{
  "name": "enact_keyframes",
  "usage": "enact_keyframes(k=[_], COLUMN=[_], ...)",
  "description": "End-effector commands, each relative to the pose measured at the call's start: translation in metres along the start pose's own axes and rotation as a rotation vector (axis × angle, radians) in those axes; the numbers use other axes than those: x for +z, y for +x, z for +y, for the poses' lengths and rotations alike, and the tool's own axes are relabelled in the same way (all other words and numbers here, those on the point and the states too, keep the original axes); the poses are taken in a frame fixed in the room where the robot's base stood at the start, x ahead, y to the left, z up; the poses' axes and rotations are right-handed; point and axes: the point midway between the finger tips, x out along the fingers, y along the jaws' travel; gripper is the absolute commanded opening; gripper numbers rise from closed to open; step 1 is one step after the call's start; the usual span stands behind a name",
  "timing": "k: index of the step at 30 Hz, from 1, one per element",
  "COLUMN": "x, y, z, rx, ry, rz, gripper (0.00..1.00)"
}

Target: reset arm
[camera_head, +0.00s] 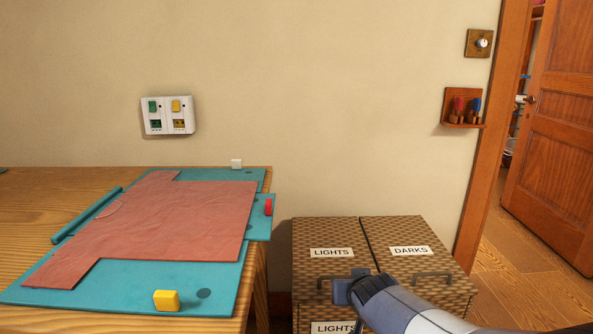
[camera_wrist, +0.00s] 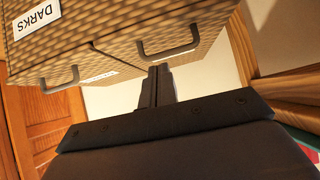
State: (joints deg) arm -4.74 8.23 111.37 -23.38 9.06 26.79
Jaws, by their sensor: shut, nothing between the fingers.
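My arm enters the head view from the lower right, its end in front of the woven hamper (camera_head: 305,240). My gripper (camera_wrist: 160,70) shows in the wrist view with its two dark fingers together and nothing between them. In that view its tips appear just below the hamper's lower edge, near a grey handle (camera_wrist: 168,42); whether they touch anything is unclear. In the head view the fingers cannot be made out clearly, and my arm covers part of the hamper's front.
The hamper has lids labelled LIGHTS (camera_head: 332,252) and DARKS (camera_head: 410,250). At left a wooden table (camera_head: 40,210) holds a teal folding board (camera_head: 120,285) with a red cloth (camera_head: 165,225) and a yellow block (camera_head: 166,300). A wooden door (camera_head: 555,140) stands open at right.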

Motion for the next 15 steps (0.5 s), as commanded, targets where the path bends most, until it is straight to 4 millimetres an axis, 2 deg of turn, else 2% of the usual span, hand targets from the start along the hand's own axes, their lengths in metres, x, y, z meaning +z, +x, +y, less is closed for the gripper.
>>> enact_keyframes(k=[12, 15], x=[-0.049, -0.055], y=[0.047, 0.06], z=[0.0, 0.0], rx=[0.001, 0.001], ry=[0.002, 0.002], rz=[0.0, -0.004], gripper=[0.0, 0.0])
